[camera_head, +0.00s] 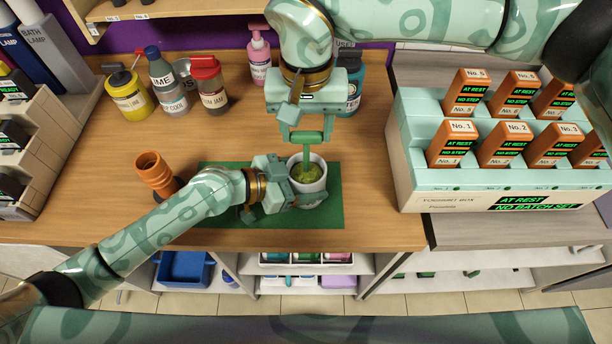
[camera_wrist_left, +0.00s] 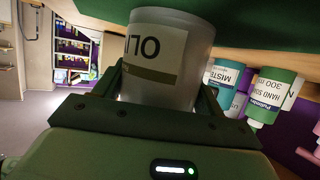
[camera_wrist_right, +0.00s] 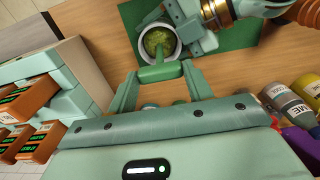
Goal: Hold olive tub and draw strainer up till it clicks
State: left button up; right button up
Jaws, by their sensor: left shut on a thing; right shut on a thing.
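The olive tub (camera_head: 322,185) is a pale cup on a green mat, with greenish contents inside. It fills the top of the left wrist view (camera_wrist_left: 170,88), where its label reads "OLI". My left gripper (camera_head: 292,188) is shut on the tub's wall, one finger on each side. The strainer (camera_head: 308,153) has a green stem with a crossbar handle, and its stem goes down into the tub. My right gripper (camera_head: 306,136) is above the tub, shut on the crossbar, which also shows in the right wrist view (camera_wrist_right: 160,73). The strainer's lower part is hidden among the contents.
An orange-brown ribbed cup (camera_head: 156,173) stands left of the green mat (camera_head: 325,215). Several bottles (camera_head: 165,85) and a pink pump bottle (camera_head: 259,57) stand behind. The counter's front edge is close to the mat.

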jog(key=shift+r, duration=0.45)
jog(key=o, duration=1.1)
jog(key=shift+r, duration=3)
pick_arm(q)
jog(key=o, duration=1.2)
